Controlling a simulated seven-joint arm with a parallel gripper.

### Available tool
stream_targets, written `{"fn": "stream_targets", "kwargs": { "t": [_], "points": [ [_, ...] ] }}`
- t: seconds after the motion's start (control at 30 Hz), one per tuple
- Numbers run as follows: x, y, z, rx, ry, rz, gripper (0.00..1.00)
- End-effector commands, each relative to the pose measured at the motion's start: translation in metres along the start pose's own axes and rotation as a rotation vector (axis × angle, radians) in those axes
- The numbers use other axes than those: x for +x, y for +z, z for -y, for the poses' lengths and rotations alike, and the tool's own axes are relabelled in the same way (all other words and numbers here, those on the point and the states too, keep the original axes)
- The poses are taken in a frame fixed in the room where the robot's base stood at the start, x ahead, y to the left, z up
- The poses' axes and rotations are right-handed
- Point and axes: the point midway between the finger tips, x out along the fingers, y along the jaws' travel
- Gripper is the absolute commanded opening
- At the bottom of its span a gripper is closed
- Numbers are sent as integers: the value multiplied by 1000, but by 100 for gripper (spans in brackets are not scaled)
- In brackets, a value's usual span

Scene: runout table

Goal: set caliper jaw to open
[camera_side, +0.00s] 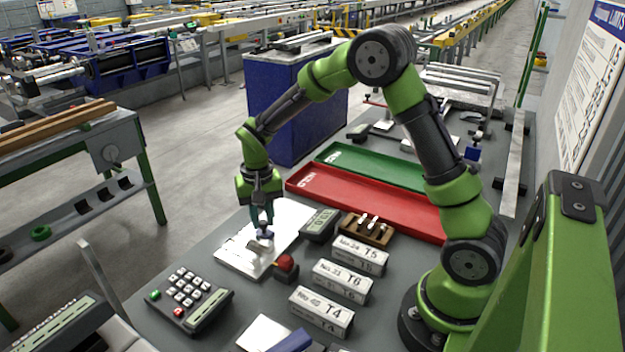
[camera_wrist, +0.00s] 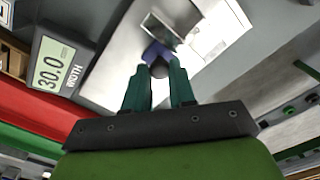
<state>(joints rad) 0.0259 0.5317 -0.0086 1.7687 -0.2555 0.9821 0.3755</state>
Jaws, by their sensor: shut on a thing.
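My gripper (camera_side: 263,225) is over a light plate (camera_side: 232,262) near the middle of the table, pointing down. Its teal fingers are shut on a dark knob (camera_wrist: 159,69) on a small blue piece, which looks like the caliper jaw (camera_wrist: 156,50); the fingers hide part of the knob. The jaw (camera_side: 265,235) also shows under the fingertips in the side view. A grey metal piece (camera_wrist: 165,28) lies beside the jaw, close to it; I cannot tell whether they touch. A dark display box (camera_wrist: 52,68) reads 30.0 WIDTH and stands beside the plate in the side view (camera_side: 320,226).
A red push button (camera_side: 285,265) stands close to the plate's near right edge. A keypad (camera_side: 188,299) is at front left. Labelled blocks (camera_side: 342,282), a wooden rack (camera_side: 367,229), a red tray (camera_side: 365,203) and a green tray (camera_side: 370,166) lie to the right and behind.

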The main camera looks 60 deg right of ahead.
Motion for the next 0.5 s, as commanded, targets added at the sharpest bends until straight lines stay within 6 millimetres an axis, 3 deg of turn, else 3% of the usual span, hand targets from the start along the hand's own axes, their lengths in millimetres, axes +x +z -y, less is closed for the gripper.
{"fn": "stream_targets", "kwargs": {
  "t": [0.13, 0.33, 0.5],
  "points": [
    [-1, -5, -6, 3, 0, 0, 0],
    [-1, -29, -36, 7, 0, 0, 0],
    [-1, -39, -48, 3, 0, -2, 0]
  ]
}}
